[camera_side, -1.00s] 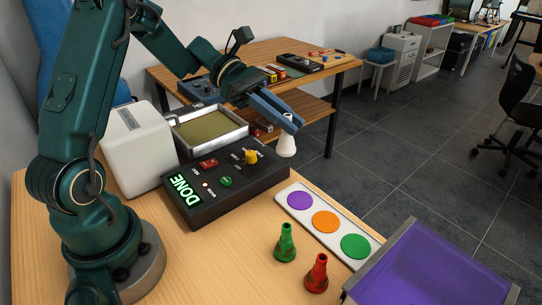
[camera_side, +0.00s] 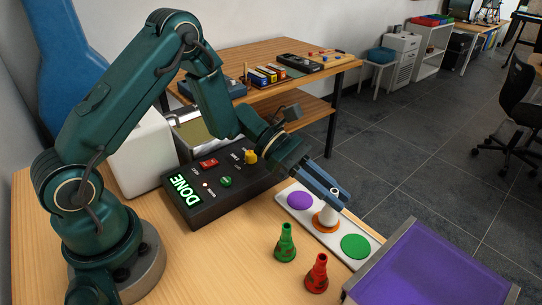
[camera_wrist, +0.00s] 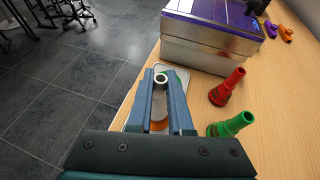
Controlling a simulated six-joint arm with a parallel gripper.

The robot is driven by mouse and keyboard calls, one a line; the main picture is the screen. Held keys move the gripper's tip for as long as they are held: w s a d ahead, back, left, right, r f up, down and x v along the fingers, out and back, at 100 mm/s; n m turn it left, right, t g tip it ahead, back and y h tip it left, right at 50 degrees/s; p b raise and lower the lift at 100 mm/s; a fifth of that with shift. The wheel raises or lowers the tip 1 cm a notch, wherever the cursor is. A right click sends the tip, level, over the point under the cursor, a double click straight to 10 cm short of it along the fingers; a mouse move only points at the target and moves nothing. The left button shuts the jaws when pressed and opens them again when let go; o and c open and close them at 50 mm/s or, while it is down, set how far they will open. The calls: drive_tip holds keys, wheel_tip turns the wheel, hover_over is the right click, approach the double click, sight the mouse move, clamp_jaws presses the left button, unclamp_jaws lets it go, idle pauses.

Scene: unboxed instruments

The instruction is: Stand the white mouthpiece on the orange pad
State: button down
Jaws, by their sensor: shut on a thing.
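The white mouthpiece (camera_side: 328,217) is upright between the fingers of my gripper (camera_side: 336,196), which is shut on it. In the side view its wide lower end is over the orange pad (camera_side: 319,226); I cannot tell whether it touches. In the wrist view the mouthpiece (camera_wrist: 160,98) shows its open top between my gripper's fingertips (camera_wrist: 161,78), with the orange pad (camera_wrist: 158,126) below it. The orange pad is the middle one on a white strip (camera_side: 287,207).
A purple pad (camera_side: 300,200) and a green pad (camera_side: 355,246) flank the orange one. A green mouthpiece (camera_side: 285,243) and a red mouthpiece (camera_side: 317,273) stand on the table in front. A black control box (camera_side: 215,190) reads DONE.

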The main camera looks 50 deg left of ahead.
drive_tip(key=shift+f, duration=0.25)
drive_tip(key=shift+f, duration=0.1)
drive_tip(key=c, duration=0.8)
unclamp_jaws()
drive_tip(key=shift+c, duration=0.2)
